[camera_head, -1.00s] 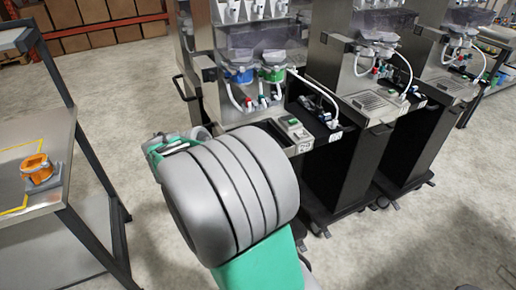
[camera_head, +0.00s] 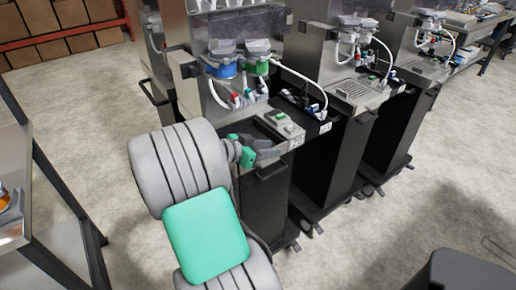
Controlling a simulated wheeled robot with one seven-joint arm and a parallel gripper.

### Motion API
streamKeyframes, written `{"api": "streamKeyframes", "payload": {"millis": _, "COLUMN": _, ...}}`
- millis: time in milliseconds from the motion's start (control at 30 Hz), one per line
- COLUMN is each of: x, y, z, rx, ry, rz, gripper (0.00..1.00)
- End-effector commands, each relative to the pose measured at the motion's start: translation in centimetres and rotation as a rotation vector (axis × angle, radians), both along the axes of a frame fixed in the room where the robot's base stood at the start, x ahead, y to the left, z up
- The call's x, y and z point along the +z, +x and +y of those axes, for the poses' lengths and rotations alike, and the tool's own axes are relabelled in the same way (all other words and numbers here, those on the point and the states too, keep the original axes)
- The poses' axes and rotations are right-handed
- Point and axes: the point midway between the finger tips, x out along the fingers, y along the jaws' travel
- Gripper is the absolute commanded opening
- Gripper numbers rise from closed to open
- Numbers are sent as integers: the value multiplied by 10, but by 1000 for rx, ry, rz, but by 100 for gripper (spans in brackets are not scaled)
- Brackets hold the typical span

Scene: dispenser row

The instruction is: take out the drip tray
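My gripper (camera_head: 257,148) is at the front of the nearest dispenser (camera_head: 190,95), partly hidden behind my own arm. Its dark fingers and green parts are over the left part of the dispenser's front ledge. A dark area (camera_head: 250,122) on that ledge lies just behind the fingers. No slatted tray top can be made out there, and my gripper covers part of the spot. The picture does not show whether the fingers touch or hold anything. The second dispenser has a slatted grey drip tray (camera_head: 355,90) on its ledge.
Beside the fingers is a grey block with a green button (camera_head: 283,124). White hoses (camera_head: 300,75) and blue and green collars hang above. A dark bar handle (camera_head: 272,170) is below the ledge. A metal bench (camera_head: 15,180) stands left. Open floor (camera_head: 340,250) lies in front.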

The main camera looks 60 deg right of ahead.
Motion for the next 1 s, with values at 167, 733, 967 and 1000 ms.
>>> {"api": "streamKeyframes", "payload": {"millis": 167, "x": -7, "y": -9, "z": -17, "rx": -2, "ry": -1, "rz": 0, "gripper": 30}}
{"api": "streamKeyframes", "payload": {"millis": 733, "x": -8, "y": -11, "z": -19, "rx": -3, "ry": 0, "rz": -1, "gripper": 5}}
{"api": "streamKeyframes", "payload": {"millis": 967, "x": -8, "y": -11, "z": -19, "rx": -3, "ry": 0, "rz": -1, "gripper": 0}}
{"api": "streamKeyframes", "payload": {"millis": 1000, "x": -8, "y": -11, "z": -19, "rx": -3, "ry": 0, "rz": -1, "gripper": 0}}
